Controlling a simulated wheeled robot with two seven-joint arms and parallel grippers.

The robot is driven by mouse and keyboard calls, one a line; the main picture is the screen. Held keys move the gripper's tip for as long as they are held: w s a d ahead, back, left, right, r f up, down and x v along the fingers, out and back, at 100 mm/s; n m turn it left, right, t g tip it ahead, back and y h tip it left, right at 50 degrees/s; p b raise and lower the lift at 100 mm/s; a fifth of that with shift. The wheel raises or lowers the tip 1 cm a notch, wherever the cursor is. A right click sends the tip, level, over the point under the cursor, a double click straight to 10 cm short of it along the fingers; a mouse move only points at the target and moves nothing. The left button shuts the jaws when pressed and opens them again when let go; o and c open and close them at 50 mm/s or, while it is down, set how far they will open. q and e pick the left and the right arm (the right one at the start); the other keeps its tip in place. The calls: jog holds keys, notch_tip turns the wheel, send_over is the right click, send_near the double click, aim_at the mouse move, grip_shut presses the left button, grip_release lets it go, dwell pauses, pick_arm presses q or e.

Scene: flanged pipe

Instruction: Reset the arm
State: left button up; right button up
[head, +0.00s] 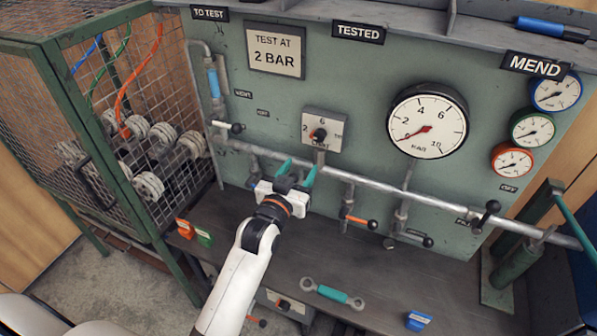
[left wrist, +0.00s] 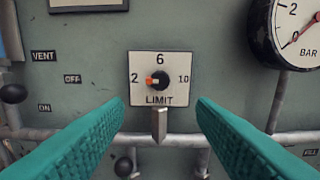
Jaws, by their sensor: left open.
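My left gripper (head: 298,169) is open and empty in front of the green test panel (head: 300,92), with its teal fingers pointing at the panel. The left wrist view shows the two teal fingers (left wrist: 160,112) spread apart, with the LIMIT plate (left wrist: 141,92) beyond and above the gap. Its black knob (left wrist: 158,80) has an orange mark toward 2. In the head view the knob (head: 318,135) is just above my fingers. My left arm reaches in from the bottom. My right gripper is not in view.
A horizontal pipe (head: 390,190) with valve levers runs along the panel. A mesh cage (head: 130,110) holding white flanged parts stands at left. On the dark bench lie a teal-handled wrench (head: 332,294), a blue block (head: 418,320), and orange (head: 185,228) and green (head: 203,237) pieces. A green stand (head: 515,262) is at right.

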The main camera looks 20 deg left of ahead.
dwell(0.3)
pick_arm(q)
jog(key=s+f+m+g, duration=0.1)
jog(key=s+f+g, duration=0.6)
jog(key=s+f, duration=0.45)
jog(key=s+f+g, duration=0.2)
jog(key=s+g, duration=0.5)
jog(key=s, duration=1.3)
notch_tip(320, 180, down, 28)
jog(key=s+m+g, duration=0.1)
jog(key=g, duration=0.1)
jog(key=s+a+f+g, duration=0.1)
jog(key=s+a+f, duration=0.2)
jog(key=s+f, duration=1.1)
jog(key=shift+s+y, duration=0.3)
jog(key=shift+s, duration=0.8)
